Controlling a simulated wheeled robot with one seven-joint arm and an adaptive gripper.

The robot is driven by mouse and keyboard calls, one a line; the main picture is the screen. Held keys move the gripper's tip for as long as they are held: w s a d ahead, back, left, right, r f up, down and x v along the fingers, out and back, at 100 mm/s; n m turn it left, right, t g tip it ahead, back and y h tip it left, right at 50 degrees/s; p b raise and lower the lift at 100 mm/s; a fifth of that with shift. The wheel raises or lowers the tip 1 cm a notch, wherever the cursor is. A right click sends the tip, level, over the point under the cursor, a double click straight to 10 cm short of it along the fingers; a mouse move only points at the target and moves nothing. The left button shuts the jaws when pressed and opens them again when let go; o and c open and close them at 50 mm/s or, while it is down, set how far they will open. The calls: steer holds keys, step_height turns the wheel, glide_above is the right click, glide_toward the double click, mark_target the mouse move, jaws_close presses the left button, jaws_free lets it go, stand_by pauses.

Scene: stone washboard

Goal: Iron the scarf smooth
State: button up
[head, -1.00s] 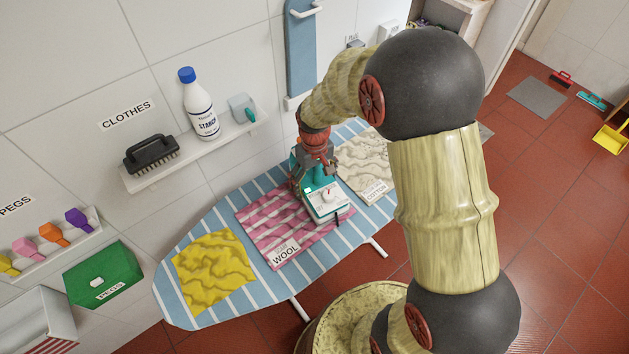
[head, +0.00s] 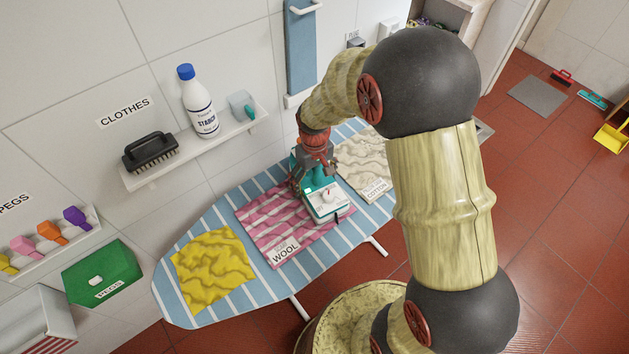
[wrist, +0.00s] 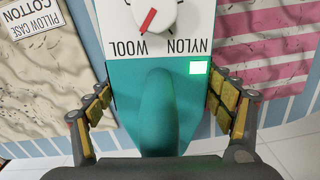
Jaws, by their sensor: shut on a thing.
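My gripper (head: 315,165) is shut on the teal iron (head: 326,203), with a finger on each side of its body in the wrist view (wrist: 160,105). The iron has a white top with a dial. The dial's red mark points down-left, toward the WOOL lettering, and a green light is lit. The iron is over the right end of the pink-and-white striped scarf (head: 272,222), whose label ends in WOOL. The scarf's visible left part looks rippled. The iron hides part of it, and I cannot tell whether its sole touches the cloth.
The blue striped ironing board (head: 205,220) also bears a rumpled yellow cloth (head: 212,270) and a cream cotton pillow case (head: 362,160). Behind it, a wall shelf (head: 190,153) holds a brush and starch bottle. A green box (head: 103,273) stands left.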

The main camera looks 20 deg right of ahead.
mark_target(304, 185)
steer(key=shift+w+f, duration=0.1)
steer(key=shift+f, duration=0.15)
stand_by(0.3)
steer(key=shift+s+a, duration=0.3)
steer(key=shift+a, duration=0.6)
steer(key=shift+s+a, duration=0.3)
steer(key=shift+a, duration=0.6)
steer(key=shift+s+a+f+p, duration=0.15)
steer(key=shift+s+a, duration=0.25)
steer(key=shift+a, duration=0.55)
steer(key=shift+s+a+f+p, duration=0.1)
steer(key=shift+s+a+p, duration=0.2)
steer(key=shift+a, duration=0.6)
